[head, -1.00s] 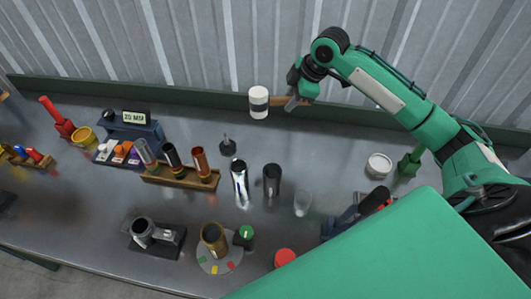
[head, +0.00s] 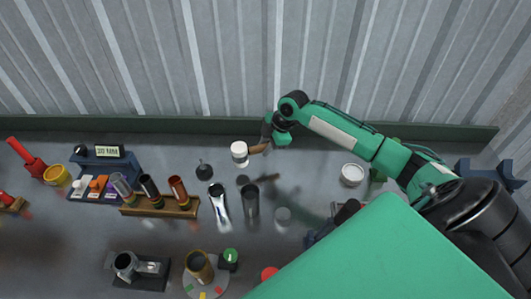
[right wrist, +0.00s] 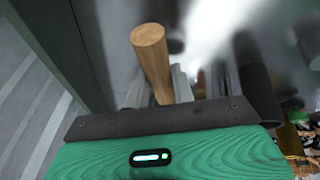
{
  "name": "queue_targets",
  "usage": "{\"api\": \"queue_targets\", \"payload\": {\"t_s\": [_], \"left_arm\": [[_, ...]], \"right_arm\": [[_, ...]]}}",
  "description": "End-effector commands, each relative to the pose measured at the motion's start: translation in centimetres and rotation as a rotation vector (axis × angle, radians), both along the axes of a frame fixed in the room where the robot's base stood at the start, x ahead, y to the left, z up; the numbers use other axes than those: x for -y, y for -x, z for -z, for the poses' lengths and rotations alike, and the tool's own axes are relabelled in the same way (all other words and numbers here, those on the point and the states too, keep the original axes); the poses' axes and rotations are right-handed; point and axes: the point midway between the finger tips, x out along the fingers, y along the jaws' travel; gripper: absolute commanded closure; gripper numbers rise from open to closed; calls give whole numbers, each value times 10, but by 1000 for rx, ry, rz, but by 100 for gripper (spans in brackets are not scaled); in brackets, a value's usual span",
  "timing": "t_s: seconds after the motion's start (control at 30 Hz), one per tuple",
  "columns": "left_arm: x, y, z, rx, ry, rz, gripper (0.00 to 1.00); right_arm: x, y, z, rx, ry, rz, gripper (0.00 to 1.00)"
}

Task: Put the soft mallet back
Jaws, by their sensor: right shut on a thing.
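The soft mallet has a white cylindrical head (head: 239,154) and a wooden handle (head: 258,149). My right gripper (head: 268,142) is shut on the handle, with the head sticking out to the left. The mallet appears to be above the grey bench, with dark shadows below it. In the right wrist view the handle's round end (right wrist: 150,38) sticks out past the gripper's dark edge; the mallet head is hidden there. My left gripper is not in view.
Just left of and in front of the mallet stand a small dark post on a base (head: 204,171), a shiny tube (head: 219,202) and a dark tube (head: 251,201). A wooden rack (head: 160,207) holds several tubes. A white round tub (head: 352,174) stands right.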

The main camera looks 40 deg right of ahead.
Motion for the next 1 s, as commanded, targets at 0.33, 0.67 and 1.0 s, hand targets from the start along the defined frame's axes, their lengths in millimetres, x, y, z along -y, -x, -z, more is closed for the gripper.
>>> {"api": "queue_targets", "payload": {"t_s": [0.33,0.67,1.0], "left_arm": [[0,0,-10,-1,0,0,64],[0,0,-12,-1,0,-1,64],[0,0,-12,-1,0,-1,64]], "right_arm": [[-1,0,32,-1,-3,3,100],[0,-1,50,3,0,1,100],[0,0,50,1,0,0,53]]}}
